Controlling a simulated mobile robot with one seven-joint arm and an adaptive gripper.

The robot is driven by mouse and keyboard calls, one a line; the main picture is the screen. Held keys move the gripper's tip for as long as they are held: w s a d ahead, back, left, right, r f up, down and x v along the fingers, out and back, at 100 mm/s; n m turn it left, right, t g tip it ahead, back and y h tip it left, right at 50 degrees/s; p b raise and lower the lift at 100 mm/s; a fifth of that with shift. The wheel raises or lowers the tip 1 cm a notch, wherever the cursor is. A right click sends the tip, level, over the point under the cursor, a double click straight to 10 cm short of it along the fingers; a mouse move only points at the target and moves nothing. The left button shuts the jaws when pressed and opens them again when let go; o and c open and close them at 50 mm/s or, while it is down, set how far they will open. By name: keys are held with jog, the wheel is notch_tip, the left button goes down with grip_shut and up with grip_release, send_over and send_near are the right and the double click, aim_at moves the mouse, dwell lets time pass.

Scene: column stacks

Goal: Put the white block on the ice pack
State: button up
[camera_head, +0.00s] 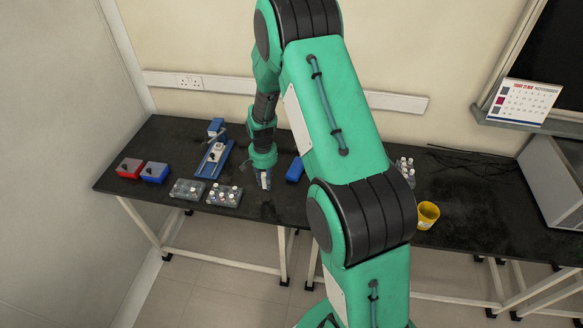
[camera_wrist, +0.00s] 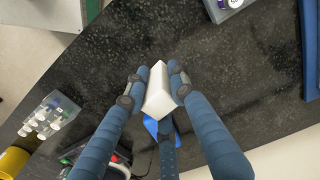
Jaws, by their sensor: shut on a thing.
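My gripper (camera_wrist: 157,85) is shut on the white block (camera_wrist: 159,92), with blue-grey fingers on both sides of it in the wrist view. In the head view my gripper (camera_head: 264,180) points down over the black bench, near its front edge; the block is hard to make out there. A blue object that looks like the ice pack (camera_head: 295,169) lies on the bench just right of my gripper. In the wrist view a blue piece (camera_wrist: 151,127), probably the same pack, shows below the block, partly hidden by the block and fingers.
Vial racks (camera_head: 187,190) (camera_head: 223,196) stand left of my gripper, with a blue stand (camera_head: 213,162) behind. Red (camera_head: 130,168) and blue (camera_head: 154,172) boxes are farther left. Another vial rack (camera_head: 405,167) and a yellow cup (camera_head: 428,215) are at right, beyond my arm.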

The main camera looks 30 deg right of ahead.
jog(key=s+d+r+m+p, duration=0.2)
jog(key=s+d+r+p, duration=0.1)
jog(key=s+d, duration=0.7)
jog(key=shift+s+d, duration=0.25)
jog(key=shift+d, duration=0.4)
jog(key=shift+w, duration=0.1)
send_over(296, 166)
jog(key=shift+d+f, duration=0.15)
jog(key=shift+f, duration=0.65)
jog(key=shift+f+b, duration=0.4)
jog(key=shift+f, duration=1.35)
jog(key=shift+f, duration=0.15)
